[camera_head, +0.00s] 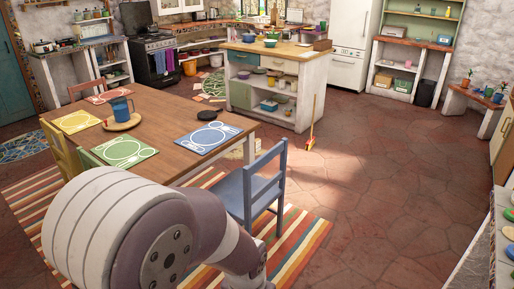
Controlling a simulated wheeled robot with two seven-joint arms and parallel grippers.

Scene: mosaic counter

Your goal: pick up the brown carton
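A small brown box-like thing (322,45) sits at the right end of the kitchen island's wooden top (262,48), far off in the head view. It is too small to tell for sure whether it is the brown carton. A large white and mauve link of my own arm fills the lower left and hides part of the floor and rug. Neither of my grippers is in view.
A wooden dining table (160,114) with placemats, a blue mug (121,109) and a dark pan (207,115) stands at left. A blue chair (250,190) is at its near corner. A broom (311,135) stands beside the island. The tiled floor (370,190) at centre right is clear.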

